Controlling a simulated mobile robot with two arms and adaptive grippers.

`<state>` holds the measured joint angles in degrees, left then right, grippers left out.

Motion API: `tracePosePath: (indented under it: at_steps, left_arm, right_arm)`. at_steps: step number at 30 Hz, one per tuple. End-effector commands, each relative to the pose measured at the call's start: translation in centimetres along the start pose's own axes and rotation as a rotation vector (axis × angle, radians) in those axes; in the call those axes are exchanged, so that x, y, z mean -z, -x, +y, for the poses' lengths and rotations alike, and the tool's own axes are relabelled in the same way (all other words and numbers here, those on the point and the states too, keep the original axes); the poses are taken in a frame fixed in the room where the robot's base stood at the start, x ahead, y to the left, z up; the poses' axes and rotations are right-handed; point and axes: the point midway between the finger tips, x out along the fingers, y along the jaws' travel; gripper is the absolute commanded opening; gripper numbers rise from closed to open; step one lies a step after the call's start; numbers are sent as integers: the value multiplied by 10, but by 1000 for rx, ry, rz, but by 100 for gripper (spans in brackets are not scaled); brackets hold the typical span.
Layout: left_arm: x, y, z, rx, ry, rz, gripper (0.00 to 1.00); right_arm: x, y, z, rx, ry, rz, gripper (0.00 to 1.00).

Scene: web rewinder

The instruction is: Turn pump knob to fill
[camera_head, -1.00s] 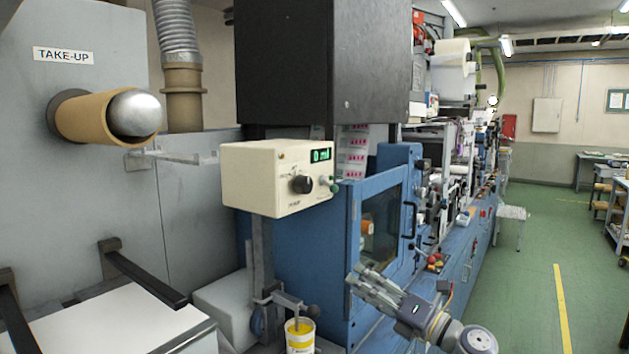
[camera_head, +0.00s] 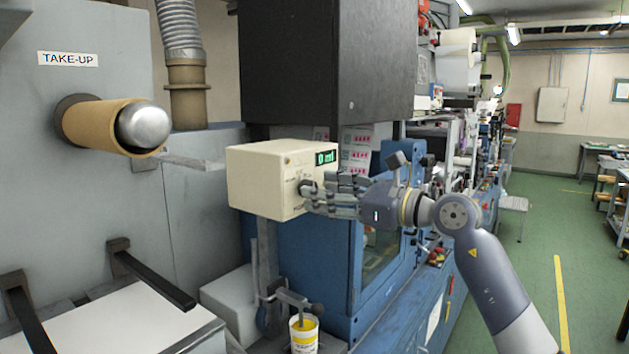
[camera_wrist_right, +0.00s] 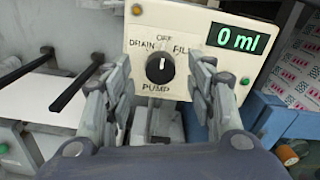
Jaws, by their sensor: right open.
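The cream pump box (camera_head: 255,180) is mounted over the machine's front and also shows in the right wrist view (camera_wrist_right: 195,50). Its black knob (camera_wrist_right: 160,68) sits among the labels OFF, DRAIN, FILL and PUMP, with its white mark pointing up toward OFF. The green display (camera_wrist_right: 238,39) reads 0 ml. My right gripper (camera_wrist_right: 161,90) is open, with its fingers on either side of the knob; contact cannot be told. In the head view my right gripper (camera_head: 318,192) largely covers the knob. My left gripper is not in view.
A yellow and white can (camera_head: 303,335) stands below the box under a small spout. The take-up roll (camera_head: 90,125) juts out at left, above two black bars (camera_head: 150,280). The blue machine (camera_head: 300,260) stands behind my right gripper.

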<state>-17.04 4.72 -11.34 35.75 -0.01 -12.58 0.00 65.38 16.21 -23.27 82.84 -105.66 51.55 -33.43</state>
Motion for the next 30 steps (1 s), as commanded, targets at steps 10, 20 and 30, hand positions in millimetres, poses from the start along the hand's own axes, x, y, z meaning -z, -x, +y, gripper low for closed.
tracePosePath:
  at_steps: [10,20,30]
  left_arm:
    - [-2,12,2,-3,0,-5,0]
    - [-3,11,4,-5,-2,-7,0]
    - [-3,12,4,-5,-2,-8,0]
  right_arm:
    - [0,-30,0,0,-1,0,51]
    - [1,-30,0,1,-1,0,28]
    - [0,-30,0,1,-8,0,7]
